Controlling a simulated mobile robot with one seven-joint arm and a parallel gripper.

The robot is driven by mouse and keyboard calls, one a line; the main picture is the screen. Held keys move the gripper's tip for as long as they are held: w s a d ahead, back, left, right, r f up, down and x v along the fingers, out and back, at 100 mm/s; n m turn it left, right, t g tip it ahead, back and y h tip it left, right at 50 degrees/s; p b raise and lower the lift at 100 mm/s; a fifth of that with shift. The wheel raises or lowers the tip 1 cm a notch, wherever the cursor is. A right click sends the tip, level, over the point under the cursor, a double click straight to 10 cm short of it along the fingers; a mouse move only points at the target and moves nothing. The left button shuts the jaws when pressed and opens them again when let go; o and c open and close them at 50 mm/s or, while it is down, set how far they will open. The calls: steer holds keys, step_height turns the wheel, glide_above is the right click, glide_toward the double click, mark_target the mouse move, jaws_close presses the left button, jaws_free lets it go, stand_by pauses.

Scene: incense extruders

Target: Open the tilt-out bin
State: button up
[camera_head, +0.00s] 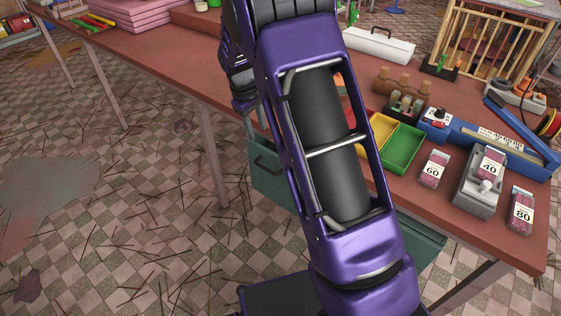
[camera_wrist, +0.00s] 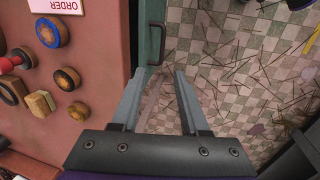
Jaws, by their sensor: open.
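The tilt-out bin is a dark green box front (camera_head: 272,182) under the red-brown table in the head view, largely hidden behind my arm. A dark bar handle (camera_head: 265,166) is on its visible left part. The front looks upright and shut. In the wrist view the green front (camera_wrist: 148,35) is a narrow strip beside the table edge, with the dark handle (camera_wrist: 157,42) sticking out over the floor. My gripper (camera_wrist: 159,72) is open and empty, its two fingers pointing toward the handle. The handle's lower end appears near the gap between the fingertips; contact cannot be told.
The table (camera_wrist: 100,60) edge runs close along the left finger. Round wooden stamps (camera_wrist: 68,78) and a sign (camera_wrist: 55,5) lie on it. Green and yellow trays (camera_head: 402,148) stand on the tabletop. The floor in front is open, strewn with thin sticks.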

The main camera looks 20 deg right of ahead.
mark_target(267, 169)
steer(key=f, duration=0.6)
steer(key=w+d+f+b, duration=0.1)
steer(key=f, duration=0.4)
steer(key=d+f+b, duration=0.1)
steer(key=f, duration=0.5)
steer(key=shift+w+d+f, duration=0.25)
steer(key=shift+w+f, duration=0.1)
jaws_close()
stand_by(0.6)
